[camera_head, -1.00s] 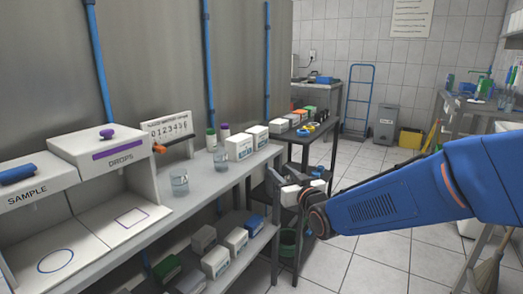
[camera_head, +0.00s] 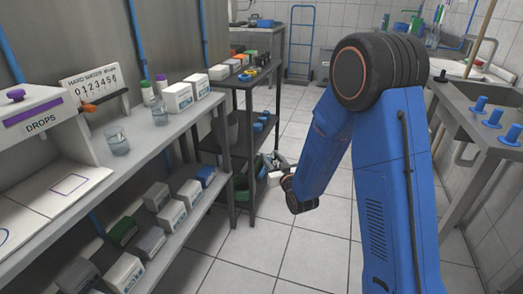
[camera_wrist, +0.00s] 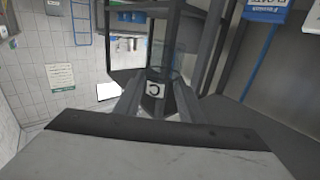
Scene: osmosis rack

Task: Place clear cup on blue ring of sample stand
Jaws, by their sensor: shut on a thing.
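My gripper (camera_head: 273,170) is small in the head view, low in front of the dark rack. In the wrist view my gripper (camera_wrist: 157,98) is shut on a clear cup (camera_wrist: 156,90) with a white label marked C, which appears upside down. The cup's see-through wall extends beyond the fingers. The held cup is too small to make out in the head view. The blue ring (camera_head: 3,236) of the sample stand is only partly visible at the far left edge. My gripper is well to the right of it.
Clear vessels (camera_head: 116,140) (camera_head: 159,110) stand on the long grey shelf, beside white boxes (camera_head: 178,97). A stand marked DROPS (camera_head: 42,118) has a purple square. A dark rack (camera_head: 240,130) stands beyond the shelf. Sink counter (camera_head: 480,115) is at right. The floor between is clear.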

